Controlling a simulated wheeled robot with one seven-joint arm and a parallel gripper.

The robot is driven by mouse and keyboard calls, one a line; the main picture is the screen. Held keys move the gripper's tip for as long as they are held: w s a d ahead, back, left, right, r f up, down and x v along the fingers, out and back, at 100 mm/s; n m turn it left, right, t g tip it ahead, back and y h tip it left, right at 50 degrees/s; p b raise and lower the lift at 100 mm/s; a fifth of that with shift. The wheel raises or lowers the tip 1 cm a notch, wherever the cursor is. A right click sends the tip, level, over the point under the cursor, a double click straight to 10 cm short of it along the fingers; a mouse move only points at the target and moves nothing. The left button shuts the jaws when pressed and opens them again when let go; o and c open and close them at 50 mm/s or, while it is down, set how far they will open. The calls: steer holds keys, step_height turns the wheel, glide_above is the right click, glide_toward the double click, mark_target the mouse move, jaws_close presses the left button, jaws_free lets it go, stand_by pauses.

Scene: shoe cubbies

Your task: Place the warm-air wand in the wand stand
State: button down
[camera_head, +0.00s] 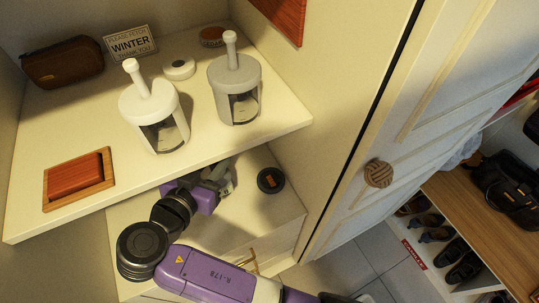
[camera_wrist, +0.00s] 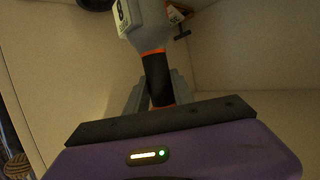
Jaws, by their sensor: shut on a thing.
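In the wrist view the warm-air wand (camera_wrist: 157,78) has a black grip with orange rings and a wider grey body with a white labelled part at the top. My gripper (camera_wrist: 158,95) is shut around the black grip. In the head view my gripper (camera_head: 216,180) is just below the front edge of the upper shelf, over the lower surface; the wand is mostly hidden there. Two pale, open-fronted cylinders with knobbed posts, a left one (camera_head: 139,103) and a right one (camera_head: 236,77), stand on the upper shelf. I cannot tell whether either is the wand stand.
The upper shelf (camera_head: 75,135) also holds a brown pouch (camera_head: 63,62), a WINTER sign (camera_head: 130,43), a white round item (camera_head: 179,68) and a red block in a wooden tray (camera_head: 78,179). A black disc (camera_head: 270,180) lies on the lower surface. A cabinet door (camera_head: 350,190) stands right.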

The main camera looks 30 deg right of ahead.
steer(key=d+p, duration=0.3)
steer(key=d, duration=1.1)
step_height(320, 180, down, 7)
steer(key=shift+d+p, duration=0.15)
steer(key=shift+p, duration=0.3)
steer(key=c, duration=1.1)
jaws_free()
steer(key=b+v, duration=0.2)
steer(key=v, duration=1)
steer(key=shift+s, duration=0.1)
